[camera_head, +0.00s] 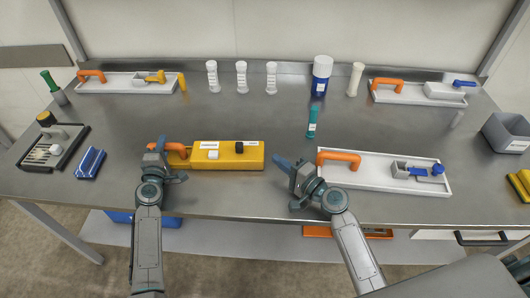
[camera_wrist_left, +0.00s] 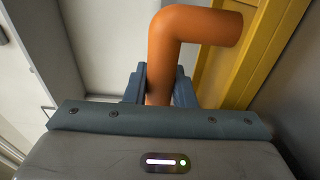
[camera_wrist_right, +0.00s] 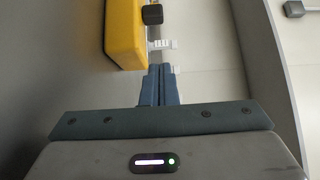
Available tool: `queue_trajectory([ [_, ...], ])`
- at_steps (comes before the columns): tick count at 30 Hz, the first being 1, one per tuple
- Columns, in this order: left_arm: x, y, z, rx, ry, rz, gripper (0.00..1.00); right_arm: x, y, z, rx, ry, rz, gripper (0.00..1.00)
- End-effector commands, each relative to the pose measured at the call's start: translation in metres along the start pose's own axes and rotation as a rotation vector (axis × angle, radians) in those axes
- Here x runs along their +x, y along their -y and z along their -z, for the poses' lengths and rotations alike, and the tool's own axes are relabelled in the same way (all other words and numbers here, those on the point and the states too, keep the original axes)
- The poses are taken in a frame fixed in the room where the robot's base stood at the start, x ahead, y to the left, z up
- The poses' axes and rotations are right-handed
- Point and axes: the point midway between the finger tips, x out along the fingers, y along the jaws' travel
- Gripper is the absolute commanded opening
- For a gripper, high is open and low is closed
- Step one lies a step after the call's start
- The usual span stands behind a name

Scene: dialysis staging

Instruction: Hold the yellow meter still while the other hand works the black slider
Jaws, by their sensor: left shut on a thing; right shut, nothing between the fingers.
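The yellow meter (camera_head: 228,156) lies on the steel table, left of the middle. A black slider (camera_head: 239,147) and a white block (camera_head: 213,155) sit on its top. An orange handle (camera_head: 177,149) stands at its left end. My left gripper (camera_head: 163,152) is shut on the orange handle, which shows between the fingers in the left wrist view (camera_wrist_left: 165,60). My right gripper (camera_head: 280,161) is shut and empty, to the right of the meter and apart from it. In the right wrist view the closed fingers (camera_wrist_right: 159,85) are below the meter (camera_wrist_right: 124,30) and the black slider (camera_wrist_right: 152,14).
A white tray (camera_head: 365,181) with an orange handle and blue lever is right of my right gripper. A teal-capped tube (camera_head: 312,122) stands behind it. A blue rack (camera_head: 89,164) is at left.

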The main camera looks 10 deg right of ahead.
Motion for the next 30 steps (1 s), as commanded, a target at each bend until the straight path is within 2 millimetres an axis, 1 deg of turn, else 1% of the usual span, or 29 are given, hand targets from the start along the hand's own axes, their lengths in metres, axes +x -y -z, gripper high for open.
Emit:
queue_trajectory([
  [1, 0.0, 0.001, 0.0, 0.0, 0.0, 0.001, 0.0, -0.01, -0.001, 0.0, -0.003, 0.001, -0.003, 0.0],
  [3, 0.0, 0.001, 0.0, 0.001, 0.0, 0.001, 0.0, -0.019, -0.001, 0.0, -0.002, 0.001, -0.002, 0.0],
  [7, 0.0, 0.0, 0.001, 0.001, -0.001, 0.0, 0.0, -0.03, 0.0, 0.0, -0.001, 0.001, -0.001, 0.0],
  [11, 0.0, 0.0, 0.001, 0.001, -0.001, 0.0, 0.0, -0.034, 0.0, 0.0, 0.0, 0.0, 0.0, 0.0],
  [20, 0.0, 0.0, 0.001, 0.001, -0.001, 0.0, 0.0, -0.034, 0.0, 0.0, 0.0, 0.0, 0.0, 0.0],
  [21, 0.0, 0.0, 0.001, 0.001, -0.001, 0.0, 0.25, -0.034, 0.0, 0.0, 0.0, 0.0, 0.0, 0.0],
  [23, 0.0, 0.0, 0.001, 0.001, -0.001, 0.0, 0.37, -0.034, 0.0, 0.0, 0.0, 0.0, 0.0, 0.0],
  [24, 0.0, 0.0, 0.001, 0.001, -0.001, 0.0, 0.45, -0.034, 0.0, 0.0, 0.0, 0.0, 0.0, 0.0],
  [25, 0.0, 0.0, 0.001, 0.001, -0.001, 0.0, 0.48, -0.034, 0.0, 0.0, 0.0, 0.0, 0.0, 0.0],
  [30, 0.0, 0.0, 0.001, 0.001, -0.001, -0.001, 0.48, -0.033, 0.0, 0.0, 0.0, 0.0, 0.0, 0.0],
])
